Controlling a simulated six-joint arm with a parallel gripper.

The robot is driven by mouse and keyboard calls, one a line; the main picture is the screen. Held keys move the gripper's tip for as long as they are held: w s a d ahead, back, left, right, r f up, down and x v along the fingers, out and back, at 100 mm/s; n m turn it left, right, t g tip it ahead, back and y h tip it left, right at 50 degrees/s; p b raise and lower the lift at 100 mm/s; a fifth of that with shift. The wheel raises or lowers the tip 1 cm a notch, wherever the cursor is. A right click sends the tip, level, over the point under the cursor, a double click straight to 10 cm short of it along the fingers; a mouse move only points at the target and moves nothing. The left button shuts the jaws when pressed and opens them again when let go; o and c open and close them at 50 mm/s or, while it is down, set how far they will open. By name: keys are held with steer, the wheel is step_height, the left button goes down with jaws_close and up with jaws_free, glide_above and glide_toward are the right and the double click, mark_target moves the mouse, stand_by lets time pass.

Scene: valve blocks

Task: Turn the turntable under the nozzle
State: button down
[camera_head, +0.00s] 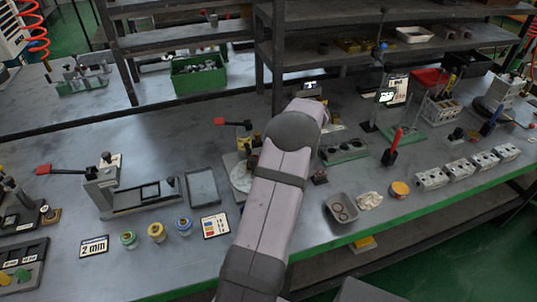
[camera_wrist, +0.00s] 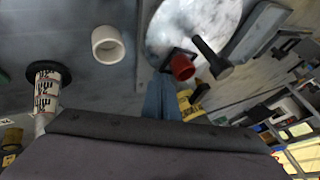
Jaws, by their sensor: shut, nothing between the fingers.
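The turntable is a pale round disc (camera_wrist: 190,22) at the top of the wrist view. A red cylindrical piece (camera_wrist: 182,66) and a black rod with a round end (camera_wrist: 212,58) show at its near edge; I cannot tell which is the nozzle.
A white ring (camera_wrist: 107,45) and a printed cylinder with a black top (camera_wrist: 44,85) lie left in the wrist view. In the head view, a grey bowl (camera_head: 341,208), an empty tray (camera_head: 202,187) and small jars (camera_head: 157,232) flank my arm. Shelf posts stand behind.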

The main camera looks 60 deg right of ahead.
steer(key=shift+w+n+y, duration=0.3)
steer(key=shift+n, duration=0.1)
steer(key=shift+w+b, duration=0.45)
steer(key=shift+b, duration=0.3)
stand_by(0.5)
steer(key=shift+r, duration=0.15)
stand_by(0.4)
steer(key=shift+s+r+p, duration=0.65)
steer(key=shift+s+r, duration=3.05)
steer(key=shift+s, duration=2.1)
steer(key=shift+m, duration=0.3)
steer(key=x, duration=0.3)
steer(key=p+x, duration=0.1)
steer(key=x, duration=0.2)
steer(key=p+x, duration=0.1)
steer(key=x, duration=0.2)
steer(key=shift+w+d+f, duration=0.3)
steer(key=shift+d, duration=0.05)
steer(key=shift+w+a+r+p, duration=0.15)
steer(key=shift+w+a+p, duration=0.5)
steer(key=shift+w+p, duration=0.2)
steer(key=shift+w+a, duration=0.45)
steer(key=shift+w, duration=0.2)
